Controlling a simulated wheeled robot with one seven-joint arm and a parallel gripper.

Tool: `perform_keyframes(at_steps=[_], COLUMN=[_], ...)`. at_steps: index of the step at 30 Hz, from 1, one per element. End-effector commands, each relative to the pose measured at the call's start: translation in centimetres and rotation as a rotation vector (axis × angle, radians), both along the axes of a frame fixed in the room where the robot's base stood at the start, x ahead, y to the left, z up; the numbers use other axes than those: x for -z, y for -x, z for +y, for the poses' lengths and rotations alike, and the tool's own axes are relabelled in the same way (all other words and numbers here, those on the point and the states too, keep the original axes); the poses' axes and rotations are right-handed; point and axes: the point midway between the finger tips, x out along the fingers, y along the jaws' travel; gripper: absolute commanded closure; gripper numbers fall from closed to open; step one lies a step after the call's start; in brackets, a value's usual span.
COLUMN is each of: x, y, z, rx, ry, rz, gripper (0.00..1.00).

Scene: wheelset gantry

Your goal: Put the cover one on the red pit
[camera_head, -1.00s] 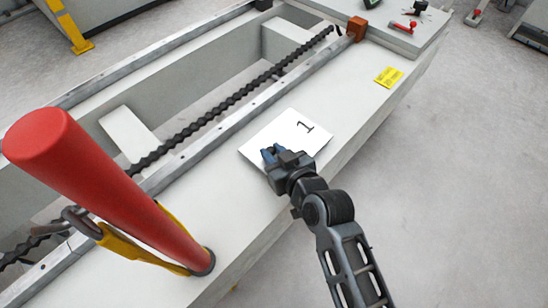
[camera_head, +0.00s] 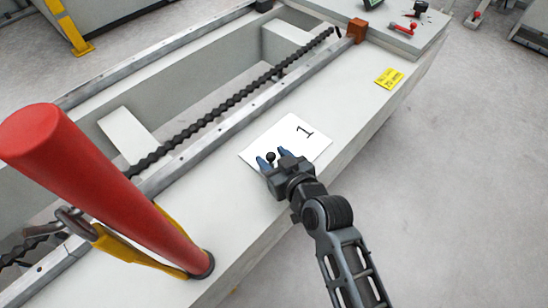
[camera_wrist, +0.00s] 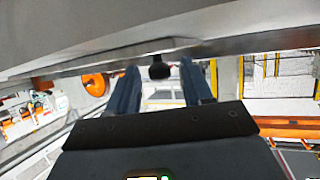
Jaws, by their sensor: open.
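The cover marked 1 is a white square plate (camera_head: 305,141) on the pale bench top in the head view, with a small black knob (camera_head: 270,157) near its lower left. My gripper (camera_head: 273,160) is open, its two blue fingers on either side of the knob. In the wrist view the dark knob (camera_wrist: 160,70) sits between the spread fingers of my gripper (camera_wrist: 160,82), near their tips. No gripping contact shows. No pit that is clearly red can be made out; a long recessed opening (camera_head: 205,105) runs behind the cover.
A thick red post (camera_head: 110,190) with a yellow strap (camera_head: 140,250) stands at the left. A dark chain (camera_head: 210,110) runs along the opening. A yellow label (camera_head: 389,78), an orange block (camera_head: 357,31) and red-handled tools (camera_head: 404,27) lie toward the back right.

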Motion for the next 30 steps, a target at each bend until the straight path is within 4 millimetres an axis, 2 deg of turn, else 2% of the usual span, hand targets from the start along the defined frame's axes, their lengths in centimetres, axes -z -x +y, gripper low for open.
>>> perform_keyframes(at_steps=[5,15,21,30], x=[-0.7,-3.3,-4.4,-4.9], y=[0.8,6.0,8.3,9.3], z=[-0.5,-3.9,-5.5,-6.2], rx=[0.000,0.000,0.001,-0.001], ry=[-0.001,0.000,-0.001,0.000], rz=[0.001,0.001,0.002,0.000], gripper=[0.50,0.50,0.50,0.50])
